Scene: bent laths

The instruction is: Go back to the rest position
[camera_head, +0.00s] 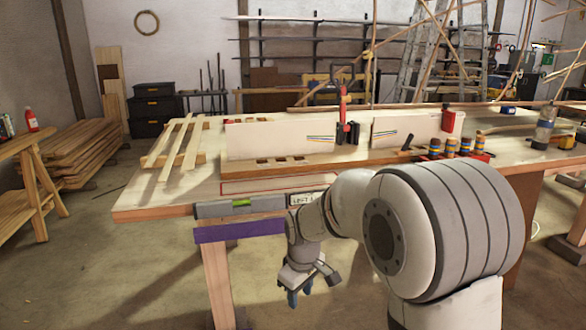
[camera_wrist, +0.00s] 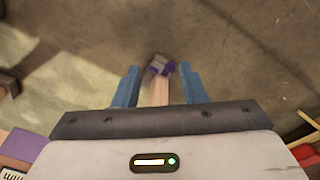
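My gripper (camera_head: 300,297) hangs low in front of the workbench's (camera_head: 150,214) front edge, fingers pointing down. In the wrist view its two blue fingers (camera_wrist: 158,88) stand apart. A pale wooden bar with a grey and purple end (camera_wrist: 161,66) shows between them; it seems to lie beyond the fingertips, and I cannot tell exactly what it is. Nothing visibly touches the fingers. Pale laths (camera_head: 178,143) lie at the left of the bench top, away from my gripper.
A level (camera_head: 240,204) and a purple strip (camera_head: 238,231) run along the bench front, close to my arm. Stacked planks (camera_head: 80,155) lie left. Floor at the front left is clear.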

